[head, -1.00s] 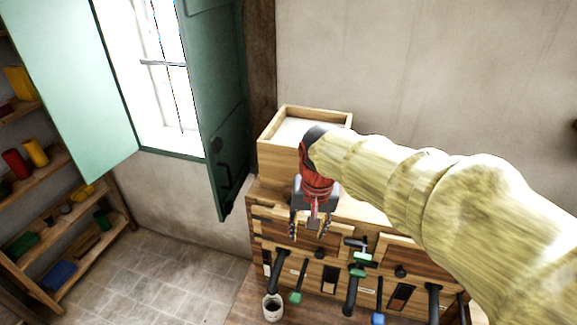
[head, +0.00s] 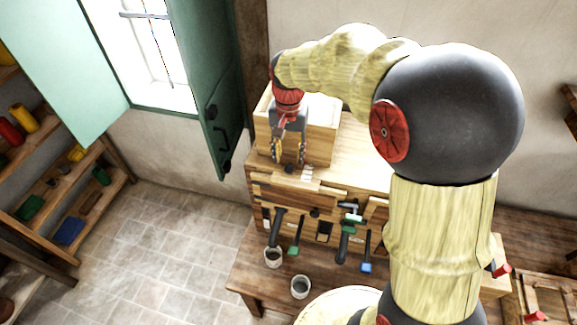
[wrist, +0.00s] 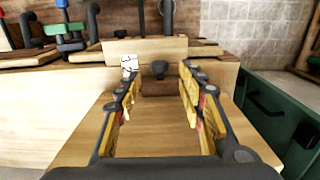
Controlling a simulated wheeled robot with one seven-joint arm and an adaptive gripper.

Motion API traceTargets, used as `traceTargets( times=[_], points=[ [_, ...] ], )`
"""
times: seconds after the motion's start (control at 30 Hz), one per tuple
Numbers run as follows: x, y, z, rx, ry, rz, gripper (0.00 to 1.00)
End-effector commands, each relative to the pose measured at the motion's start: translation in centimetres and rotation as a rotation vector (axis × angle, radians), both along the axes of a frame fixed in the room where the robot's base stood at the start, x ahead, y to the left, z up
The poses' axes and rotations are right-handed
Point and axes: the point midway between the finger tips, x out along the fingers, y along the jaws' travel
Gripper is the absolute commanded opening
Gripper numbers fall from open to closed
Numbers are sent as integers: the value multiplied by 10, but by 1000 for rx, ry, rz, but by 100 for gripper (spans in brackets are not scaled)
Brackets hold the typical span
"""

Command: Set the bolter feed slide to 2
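My gripper (head: 288,158) is open and empty, low at the front of the wooden box on the bench-top machine. A dark knob (head: 289,169) sits just below the fingertips in the head view. In the wrist view the knob (wrist: 159,70) appears centred between the two fingertips (wrist: 159,78), with clear space on both sides; I cannot tell its exact depth. The knob stands on a wooden slide piece (wrist: 165,88). A white number scale (head: 308,172) lies beside it; in the wrist view the scale (wrist: 129,66) shows small digits, seemingly 3 and 2. The slide's exact setting is unclear.
The wooden box (head: 322,125) stands behind the gripper. The open green shutter (head: 222,130) is close on the left. Cups (head: 300,288) stand below.

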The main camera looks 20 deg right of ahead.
Motion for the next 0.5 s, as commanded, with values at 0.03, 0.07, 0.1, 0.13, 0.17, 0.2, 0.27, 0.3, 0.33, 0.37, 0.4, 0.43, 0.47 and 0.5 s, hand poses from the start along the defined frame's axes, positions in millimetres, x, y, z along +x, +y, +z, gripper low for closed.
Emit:
traceTargets(
  times=[0.03, 0.07, 0.1, 0.13, 0.17, 0.2, 0.27, 0.3, 0.33, 0.37, 0.4, 0.43, 0.47, 0.5],
  points=[
    [-1, 0, -12, 0, 2, 0, 39],
    [-1, 0, -16, 0, 2, 0, 39],
    [-1, 0, -22, 0, 2, 0, 39],
    [-1, 0, -27, 0, 2, 0, 39],
    [-1, 0, -32, 0, 2, 0, 39],
    [-1, 0, -38, 0, 1, 0, 39],
    [-1, 0, -45, 0, 1, 0, 39],
    [-1, 0, -49, 0, 2, 1, 39],
    [-1, 0, -52, 0, 1, 1, 39],
    [-1, 0, -54, 0, 1, 1, 39],
    [-1, 0, -55, 0, 1, 1, 39],
    [-1, 0, -56, 1, 1, 1, 39],
    [0, 0, -56, 0, 0, 1, 39],
    [0, 0, -56, 0, 0, 1, 39]
  ],
)
